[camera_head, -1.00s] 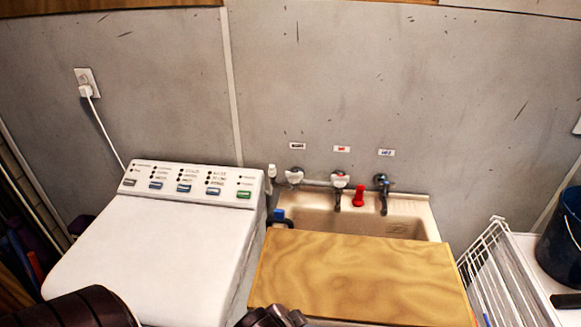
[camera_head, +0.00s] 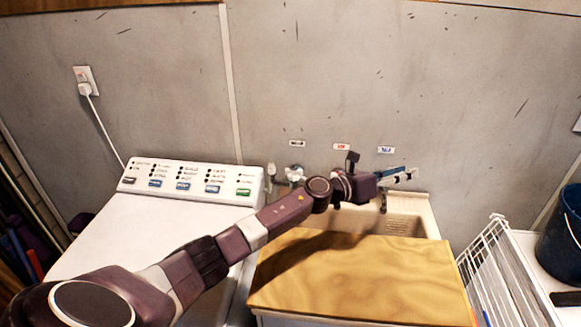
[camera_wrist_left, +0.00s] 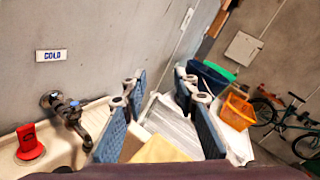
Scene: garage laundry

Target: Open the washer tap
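The leftmost tap (camera_head: 295,174), with a pale handle, is on the wall under a dark-lettered label (camera_head: 297,143) too small to read. The middle tap, under a red label (camera_head: 341,147), is largely hidden behind my arm. The right tap is partly covered; it shows in the left wrist view (camera_wrist_left: 67,112) under a label reading COLD (camera_wrist_left: 51,55). My left gripper (camera_head: 398,176) is in front of the right tap's area, right of the leftmost tap. Its blue-padded fingers are spread and empty in the left wrist view (camera_wrist_left: 163,112). My right gripper is out of view.
The white washer (camera_head: 130,232) stands at left. A wooden board (camera_head: 360,280) covers the front of the sink (camera_head: 417,215). A red object (camera_wrist_left: 30,143) is beside the cold tap. A white wire rack (camera_head: 490,270) and dark bucket (camera_head: 562,235) are at right.

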